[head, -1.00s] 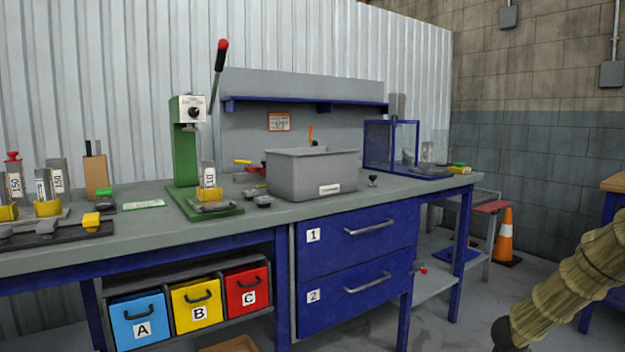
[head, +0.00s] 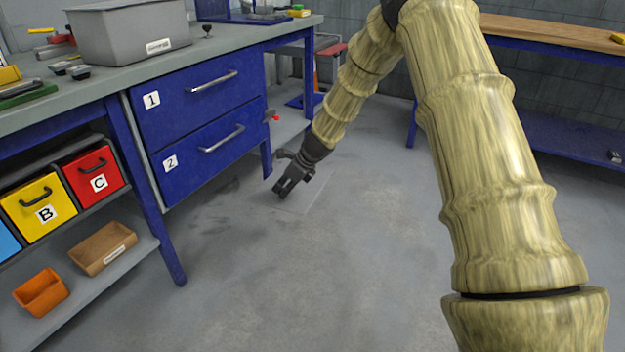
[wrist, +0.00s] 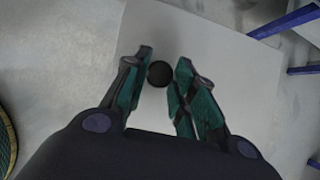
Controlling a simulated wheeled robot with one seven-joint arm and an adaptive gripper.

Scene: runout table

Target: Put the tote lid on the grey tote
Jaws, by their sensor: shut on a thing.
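The tote lid is a flat, light grey panel (wrist: 220,50) with a round black knob (wrist: 159,74), seen in the wrist view. In the head view it shows faintly as a pale sheet (head: 314,196) low over the floor; I cannot tell whether it touches the floor. My gripper (head: 281,191) is low beside the workbench, and its fingers (wrist: 164,66) are closed around the knob in the wrist view.
The blue workbench has two drawers (head: 190,85) facing the open floor. A small black object (head: 207,31) stands right of the tote, with a blue-framed box (head: 240,12) behind. A wood-topped bench (head: 550,38) is at the right. The middle floor (head: 330,270) is clear.

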